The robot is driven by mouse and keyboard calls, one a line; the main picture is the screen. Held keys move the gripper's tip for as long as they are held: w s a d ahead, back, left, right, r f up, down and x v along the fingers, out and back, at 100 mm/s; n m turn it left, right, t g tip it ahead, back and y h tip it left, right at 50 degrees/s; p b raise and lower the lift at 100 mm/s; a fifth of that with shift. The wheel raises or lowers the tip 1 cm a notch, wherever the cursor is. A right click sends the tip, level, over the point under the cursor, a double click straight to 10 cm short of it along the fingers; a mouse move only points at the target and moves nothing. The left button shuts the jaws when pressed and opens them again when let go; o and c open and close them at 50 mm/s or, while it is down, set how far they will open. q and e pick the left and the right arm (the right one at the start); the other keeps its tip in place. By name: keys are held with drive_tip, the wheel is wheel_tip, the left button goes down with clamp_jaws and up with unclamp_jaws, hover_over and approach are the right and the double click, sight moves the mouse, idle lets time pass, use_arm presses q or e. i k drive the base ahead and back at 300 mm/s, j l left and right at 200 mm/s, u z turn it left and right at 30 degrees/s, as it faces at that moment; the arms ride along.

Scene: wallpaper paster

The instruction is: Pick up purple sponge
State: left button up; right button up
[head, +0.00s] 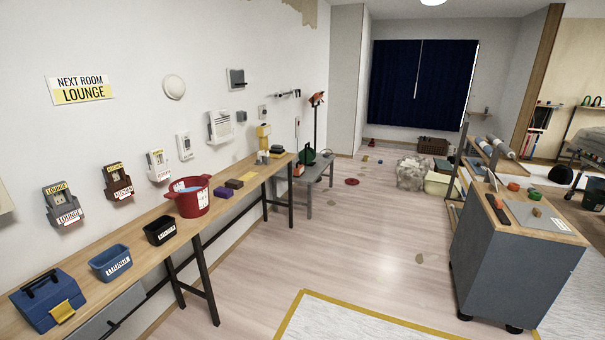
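The purple sponge (223,193) is a small block on the long wooden wall bench (138,240), just right of the red bucket (208,204). A brown block (234,184) lies right beside it, further along the bench. The sponge shows clearly, with nothing in front of it. Neither of my grippers is in the head view.
Blue bin (110,265), black bin (160,233) and blue toolbox (49,306) stand on the bench's near part. A grey cabinet (512,262) stands at the right. The wooden floor (340,240) between is mostly clear, with a taped area in front.

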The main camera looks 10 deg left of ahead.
sight(225, 193)
drive_tip(key=i, duration=1.65)
drive_tip(key=i+l+u, duration=0.2)
drive_tip(key=i, duration=0.6)
drive_tip(key=i+l+u, duration=0.15)
drive_tip(key=i+u, duration=0.25)
drive_tip(key=i+l+u, duration=0.25)
drive_tip(key=i+u, duration=0.15)
drive_tip(key=i+l+u, duration=0.4)
drive_tip(key=i+l, duration=0.05)
drive_tip(key=i, duration=0.05)
